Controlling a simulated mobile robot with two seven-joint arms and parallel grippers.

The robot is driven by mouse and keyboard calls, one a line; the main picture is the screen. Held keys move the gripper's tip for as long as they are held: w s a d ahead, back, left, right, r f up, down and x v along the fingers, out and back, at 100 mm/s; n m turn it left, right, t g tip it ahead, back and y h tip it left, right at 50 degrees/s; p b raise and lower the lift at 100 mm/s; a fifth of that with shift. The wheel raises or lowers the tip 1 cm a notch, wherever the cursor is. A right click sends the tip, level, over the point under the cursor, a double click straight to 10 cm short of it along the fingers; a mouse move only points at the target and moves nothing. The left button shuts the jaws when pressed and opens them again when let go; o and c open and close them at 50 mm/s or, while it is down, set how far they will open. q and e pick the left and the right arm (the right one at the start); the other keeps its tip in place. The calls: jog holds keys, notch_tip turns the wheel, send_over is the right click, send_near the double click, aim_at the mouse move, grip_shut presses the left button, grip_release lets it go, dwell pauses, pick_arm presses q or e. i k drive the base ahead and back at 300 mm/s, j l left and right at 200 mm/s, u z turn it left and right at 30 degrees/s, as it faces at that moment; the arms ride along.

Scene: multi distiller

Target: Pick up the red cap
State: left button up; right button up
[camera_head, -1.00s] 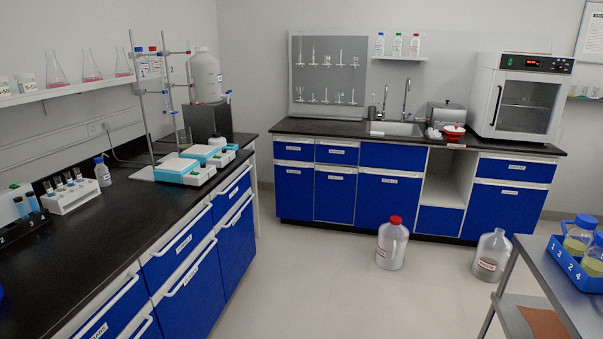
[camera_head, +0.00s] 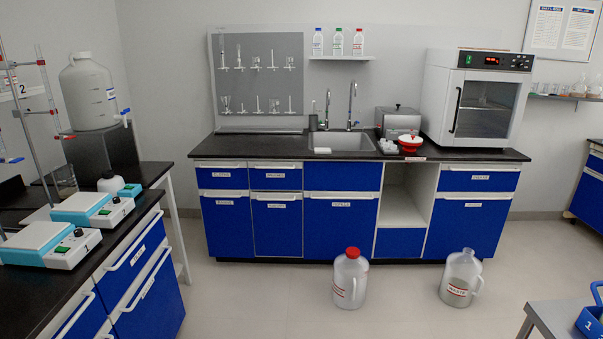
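A red cap (camera_head: 352,253) sits on top of a translucent jug (camera_head: 349,281) with a handle and a red-lettered label. The jug stands upright on the floor in front of the blue cabinets. A second similar jug (camera_head: 460,279) stands on the floor to its right, with no red cap showing on it. Neither of my grippers shows in the head view.
The back counter (camera_head: 262,149) holds a sink, a red-lidded pot (camera_head: 410,143) and an oven (camera_head: 475,97). A metal cart (camera_head: 560,318) is at lower right. The floor before the jugs is clear.

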aim_at(352, 253)
jog(key=i+l+u, duration=0.35)
jog(key=i, duration=0.2)
jog(key=i+l+u, duration=0.4)
jog(key=i, duration=0.15)
jog(key=j, duration=0.1)
